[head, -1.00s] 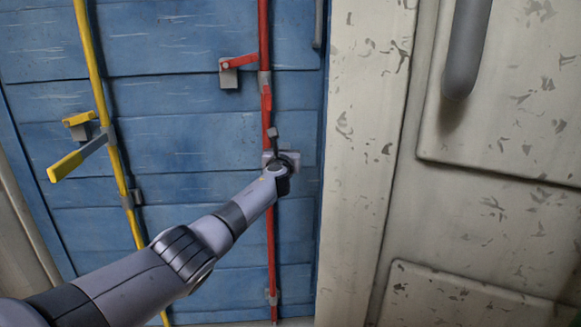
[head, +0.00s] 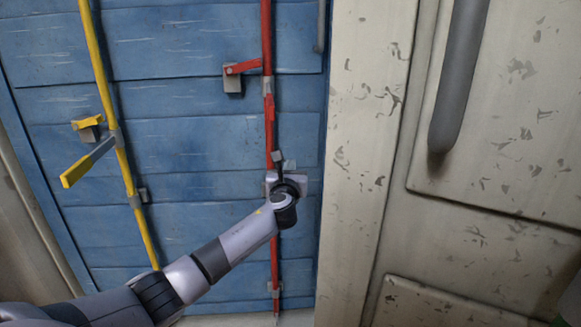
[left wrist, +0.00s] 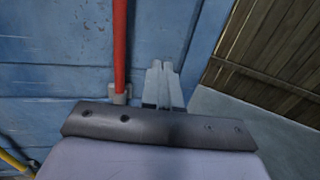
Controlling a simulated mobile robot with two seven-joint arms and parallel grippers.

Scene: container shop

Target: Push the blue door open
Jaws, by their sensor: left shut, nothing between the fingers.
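The blue door (head: 190,140) fills the left and middle of the head view, with horizontal ribs and scuffed paint. A yellow rod (head: 122,170) and a red rod (head: 273,240) run down it. The red rod also shows in the left wrist view (left wrist: 119,45), left of my fingers. My left gripper (head: 283,160) is at the door's right part, beside the red rod. In the left wrist view its fingers (left wrist: 160,68) are shut together and empty, in front of the blue surface (left wrist: 60,45). I cannot tell whether they touch it. My right gripper is not in view.
A yellow lever (head: 85,163) and a red latch (head: 240,70) stick out from the door. A pale, chipped wall (head: 360,170) with a grey bar (head: 460,80) stands at the right. Wooden planks (left wrist: 265,45) and grey ground (left wrist: 225,110) show beyond the blue edge in the wrist view.

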